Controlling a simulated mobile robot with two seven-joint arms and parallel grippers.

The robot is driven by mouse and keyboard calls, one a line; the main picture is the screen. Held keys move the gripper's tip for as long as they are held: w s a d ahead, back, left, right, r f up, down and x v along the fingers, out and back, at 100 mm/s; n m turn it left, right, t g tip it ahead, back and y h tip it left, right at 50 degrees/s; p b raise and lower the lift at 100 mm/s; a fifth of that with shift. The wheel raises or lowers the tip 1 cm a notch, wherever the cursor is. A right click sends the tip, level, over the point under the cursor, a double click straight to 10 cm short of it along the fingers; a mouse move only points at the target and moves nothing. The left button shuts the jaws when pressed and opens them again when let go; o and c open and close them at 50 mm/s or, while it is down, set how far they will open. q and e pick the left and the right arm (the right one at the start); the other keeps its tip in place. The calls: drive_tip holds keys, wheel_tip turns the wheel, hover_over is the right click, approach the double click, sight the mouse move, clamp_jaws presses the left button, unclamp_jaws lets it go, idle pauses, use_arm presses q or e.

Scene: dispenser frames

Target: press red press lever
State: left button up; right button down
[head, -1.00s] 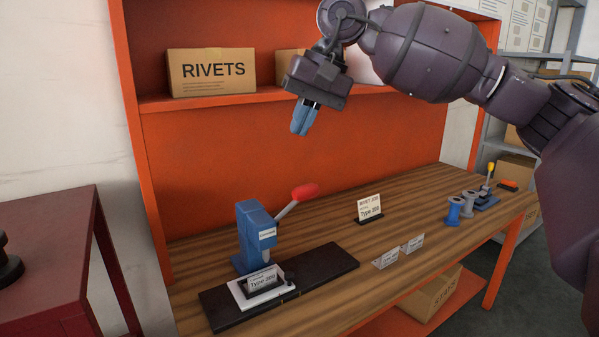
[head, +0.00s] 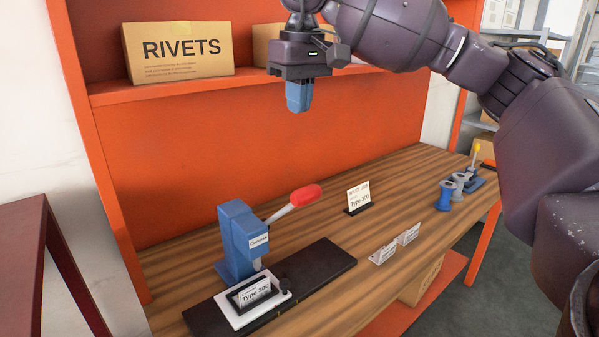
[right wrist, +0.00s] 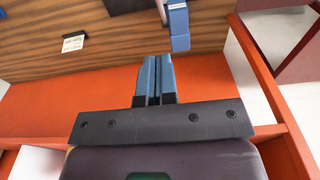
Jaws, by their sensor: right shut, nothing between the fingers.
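The blue press (head: 238,242) stands on the wooden workbench, and its lever with a red grip (head: 306,195) slants up to the right. A white plate with a "Type 300" card (head: 254,292) lies at the press's foot. My right gripper (head: 299,108) is shut and empty, pointing down, well above the red grip and apart from it. In the right wrist view its blue fingers (right wrist: 154,78) are together, with the blue press (right wrist: 179,27) just beyond them to the right. The red grip cannot be made out there. My left gripper is out of view.
A "Type 300" sign (head: 358,197), small cards (head: 383,253) and blue and grey spools (head: 446,196) stand to the right. An orange shelf (head: 190,86) with a RIVETS box (head: 178,50) runs behind my gripper.

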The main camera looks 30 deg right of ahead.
hover_over(300, 189)
drive_tip(key=w, duration=0.2)
wheel_tip(300, 189, down, 10)
drive_tip(key=f, duration=0.1)
drive_tip(key=p, duration=0.1)
drive_tip(key=s+f, duration=0.1)
drive_tip(key=shift+d+f, duration=0.3)
drive_tip(key=shift+d, duration=0.05)
drive_tip(key=shift+s+f, duration=0.1)
drive_tip(key=shift+f, duration=0.45)
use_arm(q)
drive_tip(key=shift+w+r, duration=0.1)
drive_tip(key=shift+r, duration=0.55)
use_arm(e)
drive_tip(key=shift+s, duration=0.1)
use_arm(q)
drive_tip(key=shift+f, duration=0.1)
use_arm(e)
drive_tip(key=shift+f, duration=0.15)
